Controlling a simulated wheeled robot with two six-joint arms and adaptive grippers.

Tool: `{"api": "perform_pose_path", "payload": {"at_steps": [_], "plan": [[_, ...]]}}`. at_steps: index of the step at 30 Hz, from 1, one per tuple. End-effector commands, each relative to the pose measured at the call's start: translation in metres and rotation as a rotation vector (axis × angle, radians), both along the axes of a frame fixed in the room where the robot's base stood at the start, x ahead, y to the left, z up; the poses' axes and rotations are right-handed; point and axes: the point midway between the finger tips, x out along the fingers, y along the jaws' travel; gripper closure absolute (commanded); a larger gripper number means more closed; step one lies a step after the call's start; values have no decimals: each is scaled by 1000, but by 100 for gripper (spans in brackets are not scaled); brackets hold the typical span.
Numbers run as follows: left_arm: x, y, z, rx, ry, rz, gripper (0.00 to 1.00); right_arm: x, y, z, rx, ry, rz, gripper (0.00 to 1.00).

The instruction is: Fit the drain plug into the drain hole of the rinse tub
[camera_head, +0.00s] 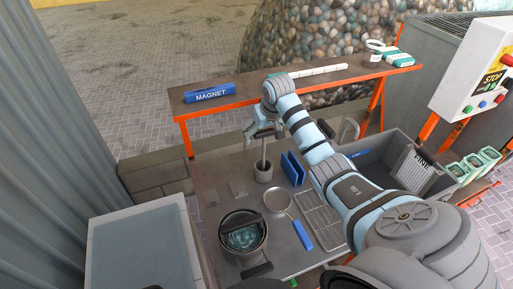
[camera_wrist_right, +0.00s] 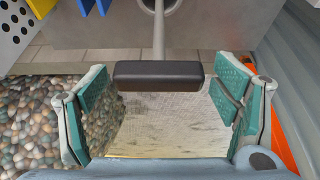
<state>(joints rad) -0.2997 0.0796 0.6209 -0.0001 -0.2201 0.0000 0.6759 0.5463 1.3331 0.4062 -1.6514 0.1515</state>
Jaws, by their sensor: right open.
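The grey rinse tub (camera_head: 376,140) stands right of centre, with a white perforated panel marked RINSE (camera_head: 412,170) at its right side. I cannot make out its drain hole. A rod with a black crossbar handle (camera_wrist_right: 158,76) stands upright in a dark cup (camera_head: 263,173); I cannot tell whether it is the drain plug. My right gripper (camera_head: 264,130) is above the cup, at the rod's top. In the wrist view my right gripper (camera_wrist_right: 160,108) is open, its green pads either side of the handle, apart from it. My left gripper is out of view.
A dark pot (camera_head: 243,236), a round strainer (camera_head: 277,200), a wire rack (camera_head: 320,220) and blue boards (camera_head: 293,168) crowd the worktop. Behind is an orange-edged shelf with a blue MAGNET block (camera_head: 208,92). A water basin (camera_head: 140,245) stands at left.

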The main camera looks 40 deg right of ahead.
Motion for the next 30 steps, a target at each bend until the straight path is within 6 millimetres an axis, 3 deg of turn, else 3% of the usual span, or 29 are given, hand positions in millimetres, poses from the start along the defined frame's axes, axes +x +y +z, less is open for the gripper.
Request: {"api": "perform_pose_path", "payload": {"at_steps": [6,19,30], "plan": [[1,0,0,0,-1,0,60,0,0,-1,0,-1,-1,22],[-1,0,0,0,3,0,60,1,0,-1,1,-1,0,90],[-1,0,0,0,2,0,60,1,1,7,1,-2,2,91]]}}
